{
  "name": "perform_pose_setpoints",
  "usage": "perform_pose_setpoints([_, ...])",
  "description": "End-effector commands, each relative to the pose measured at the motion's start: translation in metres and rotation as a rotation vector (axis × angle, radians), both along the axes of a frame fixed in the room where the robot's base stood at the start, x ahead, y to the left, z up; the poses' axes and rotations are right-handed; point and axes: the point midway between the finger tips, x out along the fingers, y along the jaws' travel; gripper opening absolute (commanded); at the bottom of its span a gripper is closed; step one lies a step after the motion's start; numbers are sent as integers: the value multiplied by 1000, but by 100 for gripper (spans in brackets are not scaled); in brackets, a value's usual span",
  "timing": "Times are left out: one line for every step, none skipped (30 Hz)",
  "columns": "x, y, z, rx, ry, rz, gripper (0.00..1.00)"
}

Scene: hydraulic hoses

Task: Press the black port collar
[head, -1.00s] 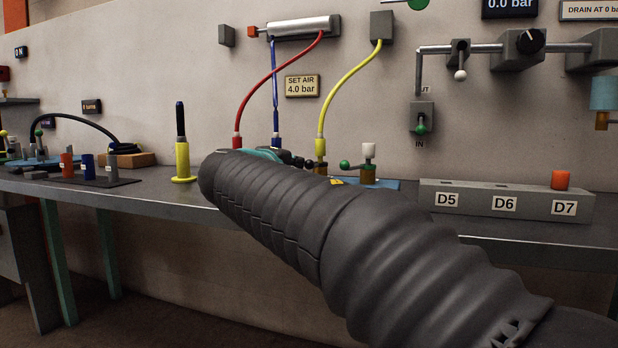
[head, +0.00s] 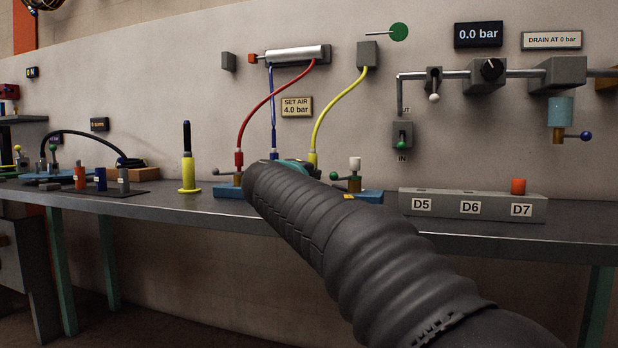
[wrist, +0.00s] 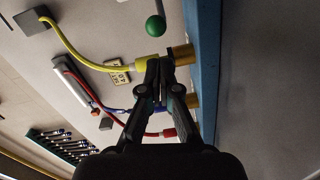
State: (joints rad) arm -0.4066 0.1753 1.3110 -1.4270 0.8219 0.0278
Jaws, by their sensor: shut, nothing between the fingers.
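My gripper (wrist: 162,75) shows in the wrist view with its fingers together and empty. Its tips are beside the yellow hose's end fitting (wrist: 148,61) and the brass port (wrist: 182,55) on the blue manifold (wrist: 207,75). The black port collar cannot be told apart from my dark fingertips there; contact is unclear. The blue hose (wrist: 118,108) and red hose fitting (wrist: 168,133) are nearer my fingers' base. In the head view my arm hides the gripper and most of the ports; the manifold (head: 228,193) shows on either side.
A green ball handle (wrist: 155,26) is close to my fingertips. In the head view, a grey D5–D7 block (head: 450,207) with an orange cap stands right. A yellow-and-black cylinder (head: 188,170) stands left. The wall gauge (head: 478,35) reads 0.0 bar. The bench front is clear.

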Motion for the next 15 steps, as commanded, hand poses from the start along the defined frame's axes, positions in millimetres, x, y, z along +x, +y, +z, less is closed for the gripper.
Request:
perform_pose_setpoints([0,1,0,-1,0,0,0])
perform_pose_setpoints([0,2,0,-1,0,0,0])
perform_pose_setpoints([-1,5,1,-1,0,1,0])
perform_pose_setpoints([-2,8,2,-1,0,2,0])
perform_pose_setpoints([-3,12,2,-1,0,2,0])
perform_pose_setpoints([-5,17,4,-1,-1,2,0])
perform_pose_setpoints([-6,21,5,0,-1,2,0])
perform_pose_setpoints([-8,26,6,-1,-1,3,0])
perform_pose_setpoints([-10,32,7,-1,0,2,0])
perform_pose_setpoints([-12,37,8,-1,0,1,0])
perform_pose_setpoints([-19,35,9,0,-2,1,0])
perform_pose_setpoints([-27,32,9,0,-2,1,0])
perform_pose_setpoints([-33,30,9,0,-2,0,0])
perform_pose_setpoints([-38,28,9,0,-3,-2,0])
perform_pose_setpoints([-45,26,10,0,-3,-4,0])
